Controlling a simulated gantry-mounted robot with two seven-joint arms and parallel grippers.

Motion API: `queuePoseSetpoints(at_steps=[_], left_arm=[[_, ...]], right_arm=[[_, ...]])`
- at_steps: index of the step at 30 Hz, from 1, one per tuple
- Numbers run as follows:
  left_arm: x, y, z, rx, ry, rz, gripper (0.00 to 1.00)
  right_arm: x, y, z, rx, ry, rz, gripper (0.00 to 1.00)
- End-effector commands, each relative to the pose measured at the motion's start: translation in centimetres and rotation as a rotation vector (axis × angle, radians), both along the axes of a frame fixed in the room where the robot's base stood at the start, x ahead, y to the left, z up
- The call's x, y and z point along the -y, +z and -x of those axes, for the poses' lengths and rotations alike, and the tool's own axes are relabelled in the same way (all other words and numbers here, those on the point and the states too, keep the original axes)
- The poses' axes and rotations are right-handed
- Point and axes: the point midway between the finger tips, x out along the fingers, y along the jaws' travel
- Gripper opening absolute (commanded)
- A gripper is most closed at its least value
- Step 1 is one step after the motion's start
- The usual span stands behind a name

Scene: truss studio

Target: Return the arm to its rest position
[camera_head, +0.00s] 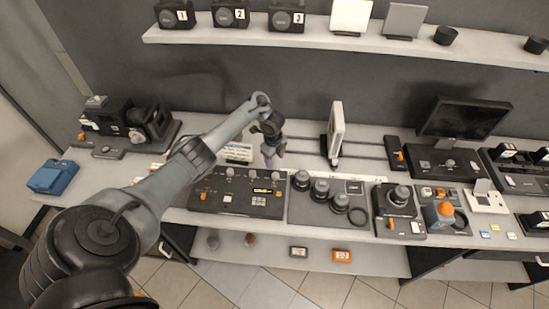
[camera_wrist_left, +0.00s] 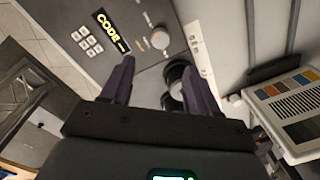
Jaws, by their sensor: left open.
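My left arm (camera_head: 150,195) reaches in from the lower left over the table. My left gripper (camera_head: 270,157) is above the back of the table, behind the black control panel (camera_head: 225,203). In the wrist view the two dark fingers of the left gripper (camera_wrist_left: 160,82) are spread apart with nothing held between them. Beyond them the same panel shows a lit "CODE" display (camera_wrist_left: 110,30) and a knob (camera_wrist_left: 160,38). My right gripper is in neither view.
A white upright panel (camera_head: 336,130) stands right of the gripper; its colour chart (camera_wrist_left: 290,100) shows in the wrist view. Lenses on a mat (camera_head: 310,213), a monitor (camera_head: 466,118) and a camera (camera_head: 150,125) crowd the table (camera_head: 300,152). A shelf (camera_head: 350,45) runs above.

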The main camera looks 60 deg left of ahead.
Motion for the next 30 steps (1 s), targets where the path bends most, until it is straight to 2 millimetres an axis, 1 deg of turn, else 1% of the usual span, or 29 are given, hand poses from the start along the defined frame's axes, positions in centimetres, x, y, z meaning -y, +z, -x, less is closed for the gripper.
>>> queuePoseSetpoints(at_steps=[8,11,14,17,20,21,23,24,26,27,29,30], left_arm=[[0.1,-0.1,0.0,0.001,-0.001,-0.001,0.60],[0.7,-0.5,-0.3,0.006,-0.005,-0.015,0.60],[2.3,-1.4,-0.8,0.024,-0.010,-0.049,0.60],[5.4,-2.8,-1.5,0.060,-0.008,-0.096,0.60],[10.0,-4.2,-1.6,0.119,0.013,-0.135,0.60],[12.2,-4.5,-1.3,0.147,0.031,-0.143,0.60],[15.7,-4.8,-0.6,0.190,0.068,-0.145,0.60],[18.1,-4.7,0.1,0.219,0.103,-0.140,0.60],[21.4,-4.1,1.5,0.255,0.164,-0.124,0.60],[23.5,-3.5,2.7,0.277,0.212,-0.107,0.60],[26.5,-2.3,4.6,0.303,0.295,-0.075,0.60],[28.2,-1.2,6.0,0.316,0.356,-0.050,0.60]], right_arm=[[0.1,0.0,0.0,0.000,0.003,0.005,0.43],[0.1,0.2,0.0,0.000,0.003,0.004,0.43],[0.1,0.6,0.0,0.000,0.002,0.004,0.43],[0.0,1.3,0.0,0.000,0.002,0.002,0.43],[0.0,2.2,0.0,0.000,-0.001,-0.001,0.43],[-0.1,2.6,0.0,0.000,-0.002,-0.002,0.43],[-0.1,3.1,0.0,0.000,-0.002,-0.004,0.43],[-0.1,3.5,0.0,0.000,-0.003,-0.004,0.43],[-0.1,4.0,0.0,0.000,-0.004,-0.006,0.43],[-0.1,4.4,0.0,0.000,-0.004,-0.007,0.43],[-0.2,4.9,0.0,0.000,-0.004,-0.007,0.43],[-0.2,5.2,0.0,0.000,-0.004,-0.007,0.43]])
